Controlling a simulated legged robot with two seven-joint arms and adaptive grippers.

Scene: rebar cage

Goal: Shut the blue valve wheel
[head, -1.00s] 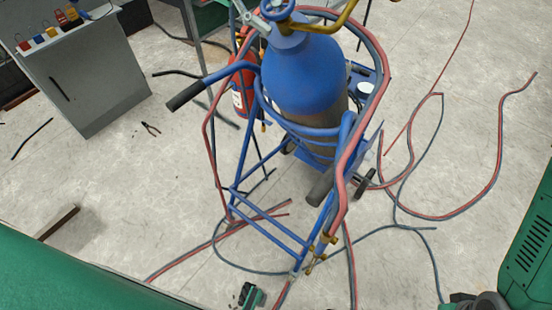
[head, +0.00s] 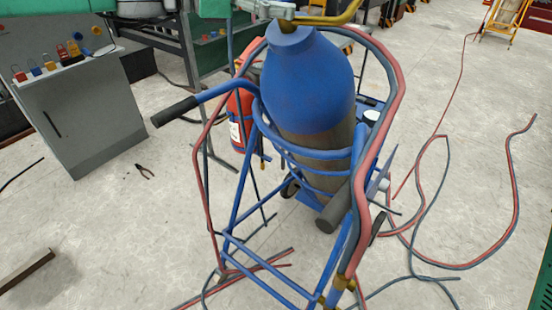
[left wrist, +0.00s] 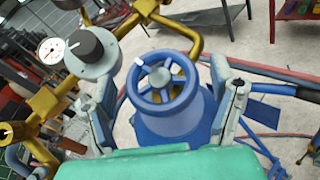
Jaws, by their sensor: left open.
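The blue valve wheel (left wrist: 162,78) faces the left wrist camera, with its spokes and pale hub visible. It sits above the blue gas cylinder (head: 308,80), which stands in the blue trolley. In the left wrist view my left gripper (left wrist: 163,88) is open, with one finger on each side of the wheel. I cannot tell whether either finger touches the rim. In the head view my left gripper (head: 268,12) shows only partly at the top edge, above the cylinder, and the wheel cannot be made out there. My right gripper is not in view.
A brass pipe (left wrist: 190,35) runs close behind the wheel, and a gauge (left wrist: 52,50) with a grey knob (left wrist: 88,46) is at its left. Red and grey hoses (head: 385,80) loop around the trolley handles (head: 185,108). A red extinguisher (head: 240,115) stands behind.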

